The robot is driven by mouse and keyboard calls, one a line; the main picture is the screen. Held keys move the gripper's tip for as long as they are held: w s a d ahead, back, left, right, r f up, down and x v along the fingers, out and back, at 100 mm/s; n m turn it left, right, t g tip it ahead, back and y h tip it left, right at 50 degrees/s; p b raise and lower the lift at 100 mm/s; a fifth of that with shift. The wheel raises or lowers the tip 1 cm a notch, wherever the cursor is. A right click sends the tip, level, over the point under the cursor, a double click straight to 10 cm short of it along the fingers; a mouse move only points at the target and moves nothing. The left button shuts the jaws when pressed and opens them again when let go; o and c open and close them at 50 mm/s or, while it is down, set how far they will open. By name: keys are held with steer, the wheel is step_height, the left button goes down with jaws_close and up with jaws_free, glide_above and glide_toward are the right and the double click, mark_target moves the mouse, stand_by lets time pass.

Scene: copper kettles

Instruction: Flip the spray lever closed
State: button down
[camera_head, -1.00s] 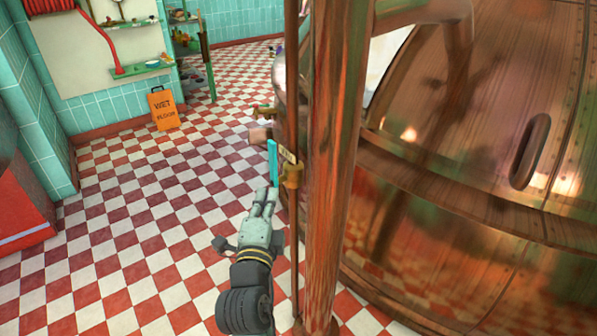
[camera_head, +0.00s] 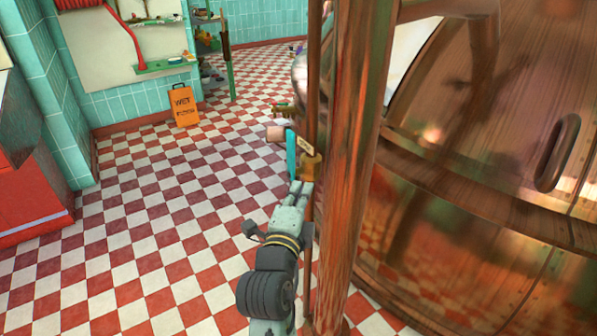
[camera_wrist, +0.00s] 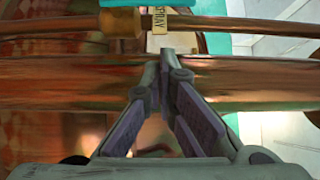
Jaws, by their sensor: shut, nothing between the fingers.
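The spray lever is a teal handle (camera_head: 291,150) on a brass valve (camera_head: 309,166) on a thin upright copper pipe. In the head view it stands nearly upright beside the pipe. In the wrist view the brass valve (camera_wrist: 121,22) and a tag reading SPRAY (camera_wrist: 158,22) show near the top edge, with a strip of teal lever (camera_wrist: 140,3) above. My gripper (camera_head: 299,187) is just below the lever and valve in the head view. In the wrist view its fingers (camera_wrist: 164,62) meet at the tips, shut and empty, pointing towards the valve. I cannot tell whether they touch it.
A thick copper column (camera_head: 350,190) stands close to the right of my gripper. A large copper kettle (camera_head: 480,110) fills the right side. The checkered floor (camera_head: 165,215) on the left is clear.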

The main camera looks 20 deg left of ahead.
mark_target(291, 156)
steer(key=b, duration=0.3)
steer(key=shift+w+a+f+b, duration=0.1)
steer(key=shift+w+f+b, duration=0.15)
steer(key=shift+w+b, duration=0.15)
steer(key=shift+b, duration=1.25)
steer(key=w+a+p, duration=0.2)
steer(key=w+a, duration=0.2)
steer(key=w, duration=0.6)
steer(key=shift+r, duration=0.3)
steer(key=shift+a, duration=0.2)
steer(key=shift+w+r+n+g+p, duration=0.15)
steer(key=shift+n+g+p, duration=0.15)
steer(key=shift+p, duration=0.15)
